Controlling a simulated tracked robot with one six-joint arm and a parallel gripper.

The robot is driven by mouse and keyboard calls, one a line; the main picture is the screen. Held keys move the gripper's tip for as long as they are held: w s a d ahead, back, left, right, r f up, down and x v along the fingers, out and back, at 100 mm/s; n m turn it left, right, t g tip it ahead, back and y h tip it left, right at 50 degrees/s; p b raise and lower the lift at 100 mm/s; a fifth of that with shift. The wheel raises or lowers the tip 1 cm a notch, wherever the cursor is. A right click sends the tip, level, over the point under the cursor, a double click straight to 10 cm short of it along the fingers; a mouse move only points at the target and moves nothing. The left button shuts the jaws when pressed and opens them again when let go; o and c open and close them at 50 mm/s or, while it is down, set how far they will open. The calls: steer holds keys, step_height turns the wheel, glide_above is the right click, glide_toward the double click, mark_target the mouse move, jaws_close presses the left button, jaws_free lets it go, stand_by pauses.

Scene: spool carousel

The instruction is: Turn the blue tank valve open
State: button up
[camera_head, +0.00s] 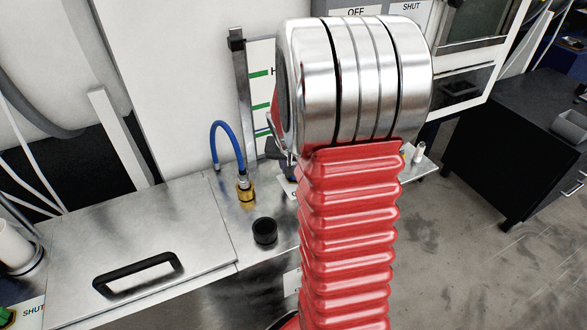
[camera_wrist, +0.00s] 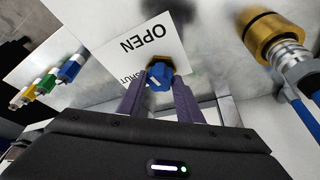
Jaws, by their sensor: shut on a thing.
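The blue tank valve (camera_wrist: 160,76) is a small blue knob with a white mark on its face, in the upper middle of the wrist view. A white label behind it reads OPEN, with SHUT partly covered. My gripper (camera_wrist: 160,92) has its two purple-grey fingers closed on the blue valve, one on each side. In the head view my red, ribbed arm and its metal joint hide the valve and the gripper.
A brass fitting (camera_head: 245,190) with a blue hose (camera_head: 222,130) stands on the metal bench, close beside the valve in the wrist view. A black cap (camera_head: 265,231) and a black-handled lid (camera_head: 150,262) are nearby. Yellow, green and blue fittings (camera_wrist: 50,80) are at the left.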

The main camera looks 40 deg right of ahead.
steer(key=shift+w+a+m+g, duration=0.15)
steer(key=shift+m+g, duration=0.15)
steer(key=shift+m, duration=0.7)
steer(key=o, duration=1)
steer(key=shift+o, duration=0.2)
steer(key=shift+r, duration=0.1)
steer(key=v, duration=1.3)
steer(key=shift+a+r, duration=0.15)
steer(key=shift+a, duration=0.25)
